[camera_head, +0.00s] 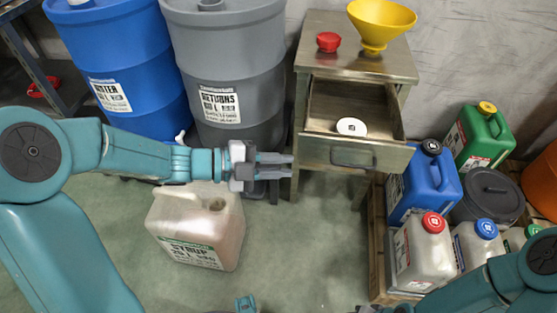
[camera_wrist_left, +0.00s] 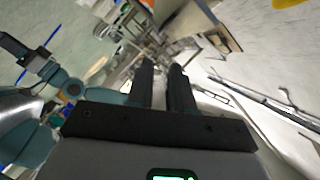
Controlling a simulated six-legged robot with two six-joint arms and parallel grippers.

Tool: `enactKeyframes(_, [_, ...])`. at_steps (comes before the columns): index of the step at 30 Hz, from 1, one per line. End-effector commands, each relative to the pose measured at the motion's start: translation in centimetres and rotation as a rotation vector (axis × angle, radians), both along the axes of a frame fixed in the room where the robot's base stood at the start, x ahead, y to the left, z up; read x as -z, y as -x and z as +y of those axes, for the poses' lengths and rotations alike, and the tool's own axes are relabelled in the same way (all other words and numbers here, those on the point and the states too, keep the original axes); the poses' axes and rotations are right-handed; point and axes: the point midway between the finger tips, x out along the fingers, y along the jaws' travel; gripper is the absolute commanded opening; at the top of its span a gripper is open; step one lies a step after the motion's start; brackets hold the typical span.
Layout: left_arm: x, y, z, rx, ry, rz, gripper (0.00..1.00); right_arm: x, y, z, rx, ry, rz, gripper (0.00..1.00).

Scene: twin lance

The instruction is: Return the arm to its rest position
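My left arm comes in from the left in the head view, bent at the elbow, and reaches right. Its gripper (camera_head: 291,165) is empty, with its fingers a small gap apart. It hangs in front of the grey drum and left of the open drawer. The two dark fingers also show apart in the left wrist view (camera_wrist_left: 163,75), with nothing between them. My right arm (camera_head: 480,290) enters at the bottom right of the head view; its fingers cannot be made out.
An open syrup jerrycan (camera_head: 197,228) stands below the left forearm. Blue (camera_head: 118,65) and grey (camera_head: 228,70) drums stand behind it. The cabinet's open drawer (camera_head: 352,155) holds a white cap (camera_head: 351,127). A red cap (camera_head: 328,41) and yellow funnel (camera_head: 381,20) sit on top. Several containers crowd the right.

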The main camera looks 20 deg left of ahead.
Motion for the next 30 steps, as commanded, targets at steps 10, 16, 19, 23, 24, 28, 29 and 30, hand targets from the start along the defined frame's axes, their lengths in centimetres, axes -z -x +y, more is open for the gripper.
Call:
enactKeyframes(10, [0.0, 0.1, 0.1, 0.000, 0.000, 0.000, 0.21, 0.0, 0.0, 0.0, 0.001, 0.000, 0.000, 0.43])
enactKeyframes(16, [0.0, 0.1, -0.1, 0.006, 0.000, 0.000, 0.21, 0.0, 0.0, 0.0, 0.001, 0.000, 0.000, 0.43])
enactKeyframes(19, [1.5, 0.3, -1.5, 0.039, 0.017, 0.038, 0.21, 0.0, 0.0, 0.0, 0.001, 0.000, 0.000, 0.43])
enactKeyframes(23, [6.1, 1.0, -5.0, 0.051, 0.106, 0.209, 0.21, 0.0, 0.0, 0.0, 0.001, 0.000, 0.000, 0.43])
enactKeyframes(24, [8.2, 0.9, -6.1, 0.000, 0.147, 0.307, 0.21, 0.0, 0.0, 0.0, 0.001, 0.000, 0.000, 0.43])
enactKeyframes(28, [15.5, 1.4, -7.6, -0.246, 0.232, 0.675, 0.21, 0.0, 0.0, 0.0, 0.001, 0.000, 0.000, 0.43])
enactKeyframes(29, [17.4, 1.9, -7.7, -0.313, 0.242, 0.769, 0.21, 0.0, 0.0, 0.0, 0.001, 0.000, 0.000, 0.43])
enactKeyframes(30, [19.8, 2.7, -7.7, -0.407, 0.250, 0.894, 0.21, 0.0, 0.0, 0.0, 0.001, 0.000, 0.000, 0.43])
